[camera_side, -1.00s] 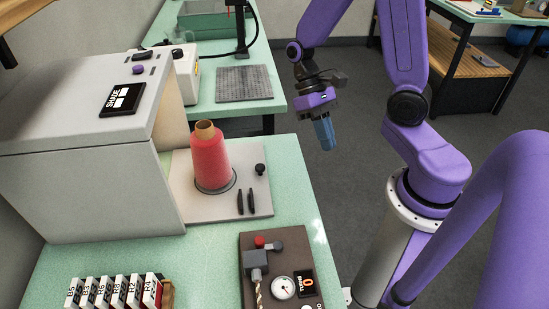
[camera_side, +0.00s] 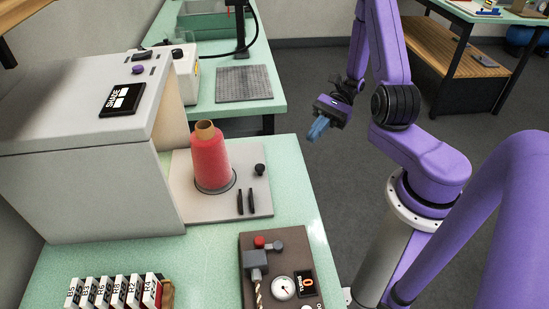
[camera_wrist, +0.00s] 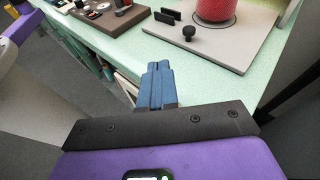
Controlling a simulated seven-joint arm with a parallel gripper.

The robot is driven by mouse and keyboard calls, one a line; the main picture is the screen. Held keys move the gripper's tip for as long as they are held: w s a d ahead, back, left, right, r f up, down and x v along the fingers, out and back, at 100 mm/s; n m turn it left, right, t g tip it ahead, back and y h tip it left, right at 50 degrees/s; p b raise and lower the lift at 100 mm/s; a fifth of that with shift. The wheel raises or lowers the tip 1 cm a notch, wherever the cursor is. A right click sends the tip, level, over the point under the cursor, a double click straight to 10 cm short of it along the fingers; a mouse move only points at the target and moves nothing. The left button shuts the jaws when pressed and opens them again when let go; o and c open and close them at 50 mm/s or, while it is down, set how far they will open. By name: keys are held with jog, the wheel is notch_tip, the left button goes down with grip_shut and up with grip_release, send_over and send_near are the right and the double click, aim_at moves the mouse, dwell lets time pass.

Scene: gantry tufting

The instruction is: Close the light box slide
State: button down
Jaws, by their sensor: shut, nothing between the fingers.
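The light box (camera_side: 90,170) is a grey hood with a sloped side at the left of the side view. Its slide (camera_side: 258,205) is a pale flat plate sticking out to the right, with a red thread cone (camera_side: 211,160) standing upright on it. The slide carries a black round knob (camera_side: 260,169) and two black upright tabs (camera_side: 246,201). In the wrist view the slide (camera_wrist: 240,40), tabs and knob (camera_wrist: 188,32) lie ahead, beyond the fingertips. My gripper (camera_side: 318,128) is shut and empty, right of the slide and apart from it; its blue fingers also show in the wrist view (camera_wrist: 158,80).
A brown panel with a gauge and counter (camera_side: 283,270) sits at the table's front. A row of labelled cards (camera_side: 115,292) stands front left. A grey mat (camera_side: 244,83) lies on the back table. Open floor lies right of the green table's edge.

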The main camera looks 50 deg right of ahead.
aim_at(193, 175)
jog(key=w+a+f+m+t, duration=0.1)
jog(key=a, duration=0.2)
jog(key=w+a+f+m+t, duration=0.1)
jog(key=w+a, duration=0.1)
jog(key=a, duration=0.2)
jog(key=w+a+f+m+t, duration=0.1)
jog(key=a+m+t, duration=0.1)
jog(key=a, duration=0.2)
jog(key=shift+w+a+f, duration=0.1)
jog(key=shift+w+f, duration=0.3)
dwell(0.3)
jog(key=w+a, duration=1.4)
jog(key=shift+w+a, duration=0.35)
jog(key=shift+w, duration=0.05)
jog(key=shift+a+r, duration=0.1)
